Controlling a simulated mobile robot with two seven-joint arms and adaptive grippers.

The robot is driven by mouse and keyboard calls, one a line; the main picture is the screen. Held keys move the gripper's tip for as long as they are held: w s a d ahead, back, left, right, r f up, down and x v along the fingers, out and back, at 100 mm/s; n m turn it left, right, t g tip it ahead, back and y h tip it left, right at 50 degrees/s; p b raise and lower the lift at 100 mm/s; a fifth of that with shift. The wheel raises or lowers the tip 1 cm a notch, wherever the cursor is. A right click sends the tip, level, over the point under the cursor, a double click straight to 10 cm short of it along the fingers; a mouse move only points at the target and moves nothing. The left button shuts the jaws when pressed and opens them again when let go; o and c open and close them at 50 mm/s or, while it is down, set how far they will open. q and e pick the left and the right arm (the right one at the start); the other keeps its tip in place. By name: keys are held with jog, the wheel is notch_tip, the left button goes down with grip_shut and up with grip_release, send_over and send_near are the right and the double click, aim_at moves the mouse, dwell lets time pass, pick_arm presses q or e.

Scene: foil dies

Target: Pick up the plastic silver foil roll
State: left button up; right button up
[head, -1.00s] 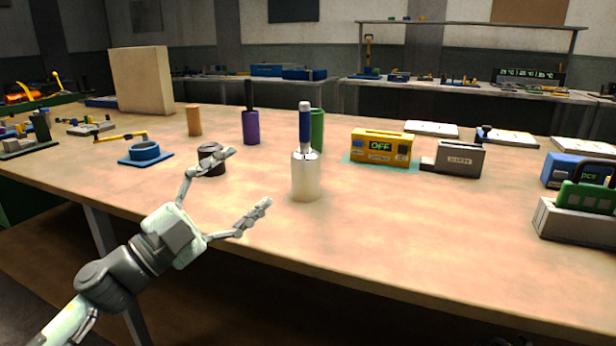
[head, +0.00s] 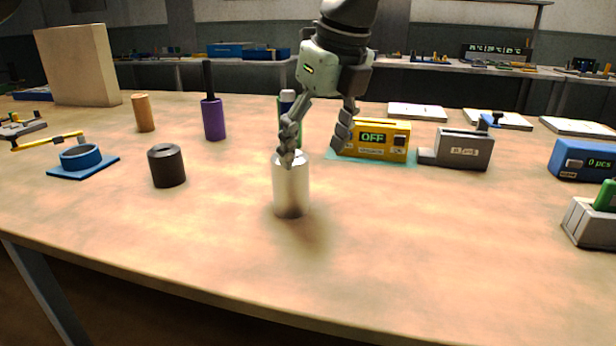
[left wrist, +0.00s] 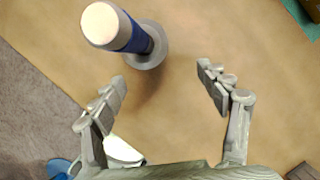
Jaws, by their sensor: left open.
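The silver foil roll (head: 291,190) stands upright on the table, a shiny cylinder with a blue handle on top. In the head view a finger of my left gripper (head: 314,156) crosses in front of the handle and hides most of it. The gripper points down, open and empty, with its other finger off to the right of the roll. In the left wrist view the roll's blue handle (left wrist: 133,35) with a pale end cap is at the upper left, ahead of the open left gripper (left wrist: 163,76) and not between its fingertips. My right gripper is not in view.
A yellow box reading OFF (head: 384,142) and a grey device (head: 462,149) stand behind to the right. A black cylinder (head: 166,166), a purple roll (head: 214,119) and a blue ring stand (head: 82,158) are to the left. The table front (head: 400,260) is clear.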

aim_at(291, 185)
pick_arm(q)
jog(key=shift+w+a+r+n+y, duration=0.3)
jog(key=shift+w+a+r+y, duration=0.15)
jog(key=shift+r, duration=0.25)
jog(key=shift+t, duration=0.3)
jog(key=x, duration=0.3)
jog(key=a+p+x, duration=0.1)
jog(key=x, duration=0.3)
jog(key=shift+a+f, duration=0.1)
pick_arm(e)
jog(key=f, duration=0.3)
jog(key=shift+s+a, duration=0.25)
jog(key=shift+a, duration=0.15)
pick_arm(q)
jog(key=c, duration=1.2)
jog(key=shift+w, duration=0.1)
jog(key=shift+c, duration=1.1)
jog(key=shift+r, duration=0.2)
